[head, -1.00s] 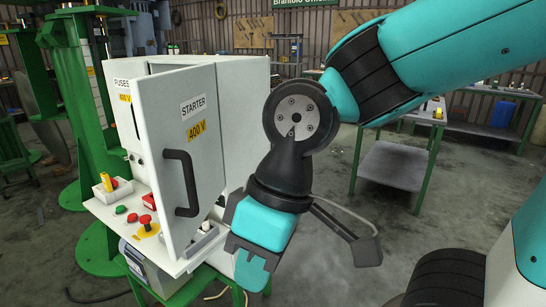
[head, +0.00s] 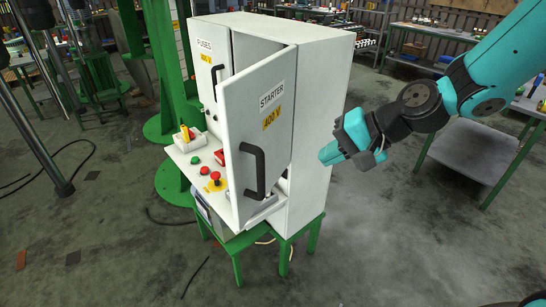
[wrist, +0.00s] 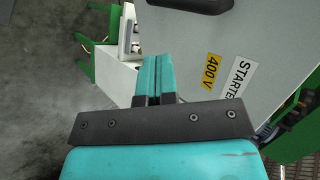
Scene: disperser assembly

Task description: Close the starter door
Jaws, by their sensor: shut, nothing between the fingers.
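The starter door (head: 262,130) is a white panel with a STARTER label, a yellow 400 V sticker and a black handle (head: 253,170). It stands open, swung out from the white cabinet (head: 318,120). My gripper (head: 328,154) is to the right of the cabinet, shut and empty, with its fingers pointing left. In the wrist view the shut teal fingers (wrist: 151,80) lie beside the door (wrist: 200,50), whose label and sticker appear turned. I cannot tell from this view whether they touch it.
A FUSES door (head: 207,62) is left of the starter door. A control shelf with a red emergency button (head: 214,180) juts out below. A green stand (head: 238,243) carries the cabinet. A grey table (head: 465,160) stands at the right. The floor between is clear.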

